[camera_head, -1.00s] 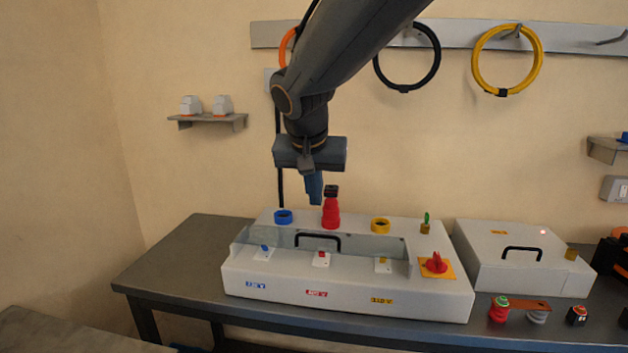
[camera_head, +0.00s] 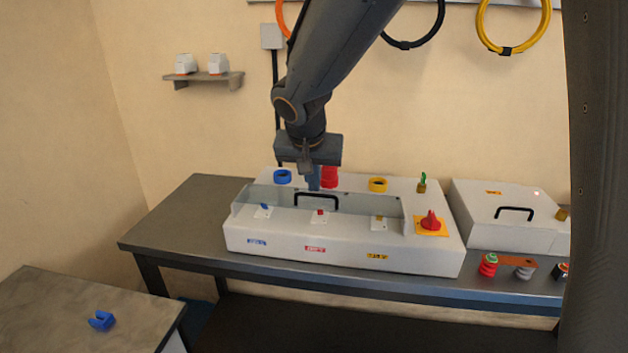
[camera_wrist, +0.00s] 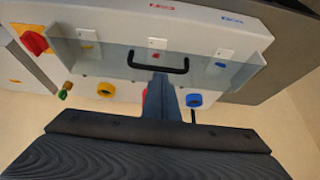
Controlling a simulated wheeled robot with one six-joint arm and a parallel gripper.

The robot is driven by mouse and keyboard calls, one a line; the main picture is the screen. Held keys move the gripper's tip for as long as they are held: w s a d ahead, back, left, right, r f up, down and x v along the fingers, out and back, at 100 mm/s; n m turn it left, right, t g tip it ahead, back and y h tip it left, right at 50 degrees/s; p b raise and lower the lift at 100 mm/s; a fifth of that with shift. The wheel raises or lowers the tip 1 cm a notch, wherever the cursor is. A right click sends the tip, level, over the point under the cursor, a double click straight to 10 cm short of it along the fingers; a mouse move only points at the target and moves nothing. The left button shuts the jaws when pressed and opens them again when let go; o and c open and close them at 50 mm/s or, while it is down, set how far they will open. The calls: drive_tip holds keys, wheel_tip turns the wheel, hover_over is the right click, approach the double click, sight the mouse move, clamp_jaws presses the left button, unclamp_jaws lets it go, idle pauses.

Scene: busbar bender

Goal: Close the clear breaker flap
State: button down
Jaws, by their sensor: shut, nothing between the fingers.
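The white breaker box (camera_head: 340,255) stands on the grey bench. Its clear flap (camera_head: 365,204) has a black bar handle (camera_head: 318,195) and looks raised, standing behind a row of blue, red and yellow switches; its exact angle is hard to tell. In the wrist view, the flap (camera_wrist: 115,58) spans the box and its handle (camera_wrist: 158,67) shows just beyond the fingertips. My gripper (camera_head: 313,186) is shut and empty, pointing down at the back of the flap near the handle. Whether the fingers touch the flap is unclear; they also show in the wrist view (camera_wrist: 160,82).
Behind the flap are a blue ring (camera_head: 282,177), a red plug (camera_head: 331,177) and a yellow ring (camera_head: 377,184). A red rotary switch (camera_head: 431,222) is at the right. A second white box (camera_head: 500,235) stands beside. A blue part (camera_head: 102,320) lies on the left table.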

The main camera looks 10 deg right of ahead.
drive_tip(key=shift+s+a+f+b, duration=0.1)
drive_tip(key=shift+s+f+b, duration=0.1)
drive_tip(key=shift+f+b, duration=0.4)
drive_tip(key=shift+s+a+f+b, duration=0.15)
drive_tip(key=shift+f+b, duration=0.2)
drive_tip(key=shift+b, duration=0.35)
drive_tip(key=shift+s+d+f, duration=0.15)
drive_tip(key=shift+s, duration=0.1)
